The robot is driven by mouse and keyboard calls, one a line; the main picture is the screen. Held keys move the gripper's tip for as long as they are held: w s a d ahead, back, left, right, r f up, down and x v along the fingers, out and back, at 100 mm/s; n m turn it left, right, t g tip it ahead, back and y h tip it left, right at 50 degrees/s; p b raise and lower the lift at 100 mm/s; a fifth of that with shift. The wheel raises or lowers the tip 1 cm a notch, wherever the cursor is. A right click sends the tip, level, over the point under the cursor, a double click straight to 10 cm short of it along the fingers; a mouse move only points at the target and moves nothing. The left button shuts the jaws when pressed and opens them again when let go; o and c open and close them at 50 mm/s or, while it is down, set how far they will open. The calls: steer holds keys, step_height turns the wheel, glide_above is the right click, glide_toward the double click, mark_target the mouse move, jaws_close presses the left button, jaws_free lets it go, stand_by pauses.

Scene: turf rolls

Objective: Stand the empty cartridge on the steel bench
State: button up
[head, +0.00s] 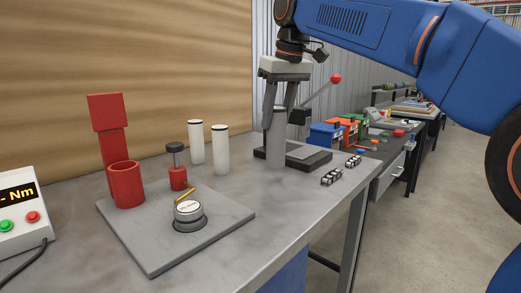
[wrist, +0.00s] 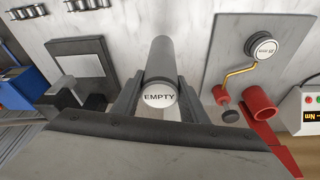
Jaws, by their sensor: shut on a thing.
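The empty cartridge is a grey cylinder (head: 277,140) whose round white end cap reads "EMPTY" in the wrist view (wrist: 159,96). My gripper (head: 280,108) is shut on its upper part, one finger on each side, and holds it upright. In the wrist view my gripper (wrist: 159,103) also frames the cap between its dark fingers. The cartridge's lower end is at or just above the steel bench (head: 255,195); I cannot tell whether it touches. In the head view it stands in front of the dark base (head: 310,158) of a press with a red-knobbed lever (head: 336,78).
A grey plate (head: 140,245) at the left carries a red cup (head: 126,187) and a silver round piece (head: 188,210). Two white cylinders (head: 220,150) stand behind it. Small metal parts (head: 331,177) lie near the right edge. The bench front centre is clear.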

mark_target(283, 110)
steer(key=shift+f, duration=3.7)
steer(key=o, duration=1.4)
steer(key=shift+a+f, duration=0.1)
steer(key=shift+f, duration=0.05)
steer(key=v, duration=1.2)
